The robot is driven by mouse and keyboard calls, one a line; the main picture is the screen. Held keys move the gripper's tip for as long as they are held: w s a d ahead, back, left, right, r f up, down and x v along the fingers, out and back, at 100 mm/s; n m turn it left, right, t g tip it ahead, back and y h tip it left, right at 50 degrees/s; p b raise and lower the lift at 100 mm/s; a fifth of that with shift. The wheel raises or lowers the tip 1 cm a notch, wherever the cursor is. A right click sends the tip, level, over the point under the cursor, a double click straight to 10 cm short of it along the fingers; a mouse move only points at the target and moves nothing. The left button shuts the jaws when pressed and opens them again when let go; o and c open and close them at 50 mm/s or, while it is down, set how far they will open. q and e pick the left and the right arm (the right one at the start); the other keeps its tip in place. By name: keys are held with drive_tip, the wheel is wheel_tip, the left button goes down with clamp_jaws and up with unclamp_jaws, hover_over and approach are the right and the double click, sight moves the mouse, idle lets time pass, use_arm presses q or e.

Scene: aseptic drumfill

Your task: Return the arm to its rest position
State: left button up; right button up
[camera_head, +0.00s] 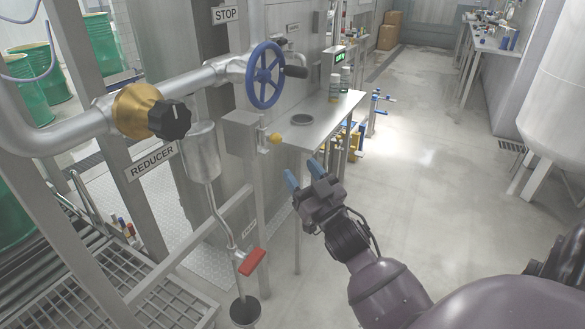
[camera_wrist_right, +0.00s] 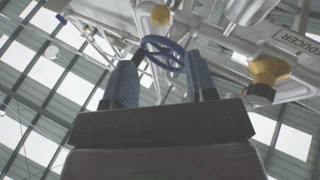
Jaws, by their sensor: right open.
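My right gripper (camera_head: 303,179) is raised in the middle of the head view, with its blue-tipped fingers apart and nothing between them. In the right wrist view its two fingers (camera_wrist_right: 163,85) stand apart, and the blue handwheel shows in the background between them. My right arm (camera_head: 385,290) reaches in from the lower right. My left gripper is not in the head view.
A blue handwheel (camera_head: 265,74), a black knob (camera_head: 170,119) and a red-handled valve (camera_head: 252,261) are on pipework at left. A small steel table (camera_head: 325,118) stands beyond the gripper. A large tank (camera_head: 562,95) stands at right. The floor (camera_head: 440,170) between is clear.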

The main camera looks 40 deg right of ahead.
idle(0.3)
drive_tip(key=s+a+f+n+g+y, duration=0.1)
drive_tip(key=s+a+f+g, duration=0.15)
drive_tip(key=f, duration=0.55)
drive_tip(key=s+a+f+g, duration=0.15)
drive_tip(key=f+g, duration=0.25)
drive_tip(key=f, duration=0.4)
drive_tip(key=s+a+f+g, duration=0.2)
drive_tip(key=s+f, duration=0.4)
drive_tip(key=s, duration=0.2)
drive_tip(key=s+a+f+g+y, duration=0.1)
drive_tip(key=s+a+f+g, duration=0.2)
drive_tip(key=s+f, duration=0.4)
drive_tip(key=shift+s+a+f, duration=0.2)
drive_tip(key=shift+s+a, duration=0.05)
drive_tip(key=shift+s, duration=0.2)
